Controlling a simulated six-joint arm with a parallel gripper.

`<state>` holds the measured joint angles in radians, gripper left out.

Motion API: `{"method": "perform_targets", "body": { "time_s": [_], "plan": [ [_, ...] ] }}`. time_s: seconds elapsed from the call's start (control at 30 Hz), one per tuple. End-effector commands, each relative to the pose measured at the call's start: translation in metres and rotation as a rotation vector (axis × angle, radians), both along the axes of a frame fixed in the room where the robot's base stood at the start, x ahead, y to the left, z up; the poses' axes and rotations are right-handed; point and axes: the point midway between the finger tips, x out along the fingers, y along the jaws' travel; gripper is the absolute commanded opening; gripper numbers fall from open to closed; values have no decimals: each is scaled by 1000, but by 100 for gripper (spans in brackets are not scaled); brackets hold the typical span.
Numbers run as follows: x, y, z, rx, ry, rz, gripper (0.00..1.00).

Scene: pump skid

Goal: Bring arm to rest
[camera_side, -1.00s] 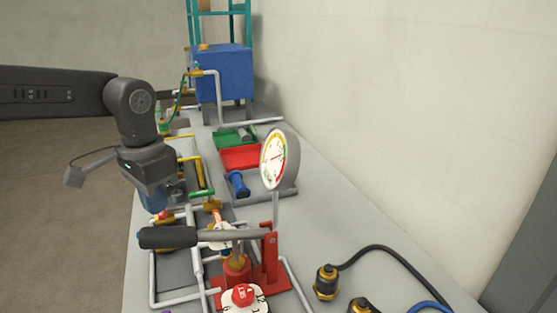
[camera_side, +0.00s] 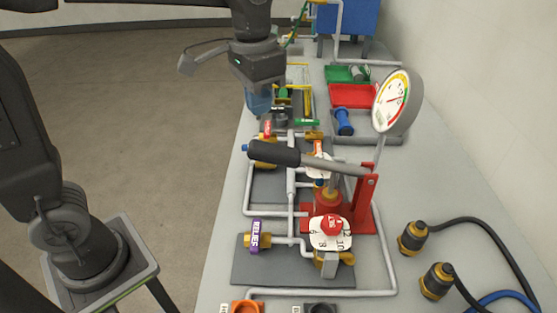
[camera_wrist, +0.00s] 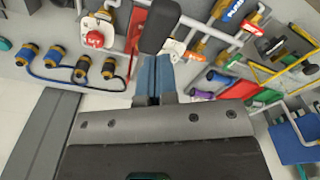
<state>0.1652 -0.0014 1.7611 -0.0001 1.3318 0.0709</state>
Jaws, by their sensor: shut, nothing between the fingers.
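My gripper (camera_side: 258,103) hangs from my arm at the upper middle of the side view, over the left edge of the grey bench (camera_side: 222,262). Its blue fingers point down, behind and above the black pump handle (camera_side: 276,153) in the picture. In the wrist view, my gripper's blue fingers (camera_wrist: 153,72) are together with nothing between them. The black handle (camera_wrist: 160,27) shows just beyond the fingertips there. Whether the fingers touch anything below is hard to tell, but I see no contact.
The red pump stand (camera_side: 365,203), a round gauge (camera_side: 392,101) and the dial with a red knob (camera_side: 331,226) stand on the bench. A red tray (camera_side: 353,96) and a blue valve (camera_side: 344,122) lie farther back. Open floor (camera_side: 150,110) lies left of the bench.

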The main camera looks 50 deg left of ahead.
Motion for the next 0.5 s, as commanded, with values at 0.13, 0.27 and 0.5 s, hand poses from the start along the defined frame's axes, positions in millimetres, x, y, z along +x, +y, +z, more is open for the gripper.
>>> {"method": "perform_targets", "body": {
  "time_s": [0.13,0.27,0.5],
  "plan": [
    [-41,21,4,-19,-115,63,0],
    [-78,37,-4,-34,-230,123,0],
    [-127,54,-31,-51,-392,207,0]
  ]
}}
